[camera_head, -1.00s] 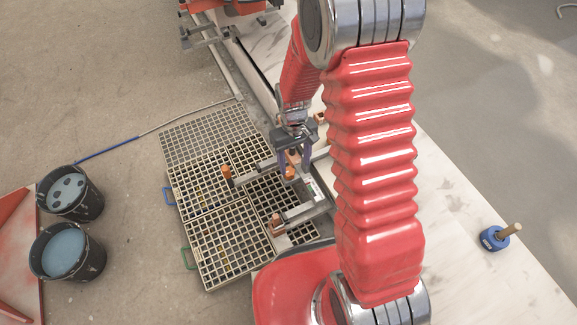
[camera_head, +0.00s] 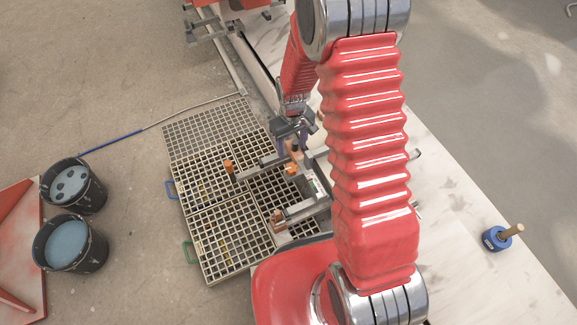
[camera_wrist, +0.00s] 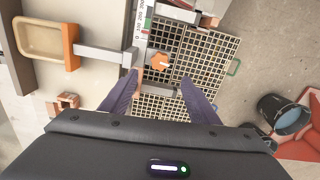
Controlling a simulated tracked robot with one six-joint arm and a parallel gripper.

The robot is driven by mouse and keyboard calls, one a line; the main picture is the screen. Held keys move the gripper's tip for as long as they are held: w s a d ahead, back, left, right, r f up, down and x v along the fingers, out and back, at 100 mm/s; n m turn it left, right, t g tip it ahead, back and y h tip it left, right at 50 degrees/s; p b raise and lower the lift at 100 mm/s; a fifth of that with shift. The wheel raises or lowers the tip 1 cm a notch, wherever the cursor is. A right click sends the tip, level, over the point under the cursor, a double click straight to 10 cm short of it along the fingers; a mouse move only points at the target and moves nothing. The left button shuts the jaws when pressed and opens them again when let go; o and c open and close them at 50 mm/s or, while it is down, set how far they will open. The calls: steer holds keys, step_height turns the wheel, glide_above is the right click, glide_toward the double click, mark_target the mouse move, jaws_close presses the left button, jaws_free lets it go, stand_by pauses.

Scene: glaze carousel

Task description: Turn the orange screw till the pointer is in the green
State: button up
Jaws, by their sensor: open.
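The orange screw (camera_wrist: 159,61) has a lobed head and shows in the wrist view just beyond and between my fingertips. It also shows in the head view (camera_head: 291,170), below my gripper. A scale strip (camera_wrist: 143,22) with white, green and red parts runs up beside the screw in the wrist view. It is small in the head view (camera_head: 312,185). I cannot make out where the pointer stands. My gripper (camera_wrist: 159,73) is open, its two purple fingers apart with nothing between them. In the head view my gripper (camera_head: 292,145) is partly hidden by its own wrist.
Metal bars with orange ends (camera_head: 229,167) reach over floor grates (camera_head: 213,220). Two dark buckets (camera_head: 75,245) stand at left. A tan tray (camera_wrist: 40,38) with an orange edge is at upper left in the wrist view. A blue object with a wooden handle (camera_head: 495,239) lies at right.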

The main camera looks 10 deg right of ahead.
mark_target(291, 168)
step_height(291, 168, down, 13)
steer(key=shift+r, duration=0.2)
stand_by(0.6)
steer(key=shift+c, duration=0.5)
steer(key=c, duration=0.9)
steer(key=o, duration=0.3)
steer(key=shift+a, duration=0.65)
steer(key=shift+d, duration=0.55)
steer(key=c, duration=0.3)
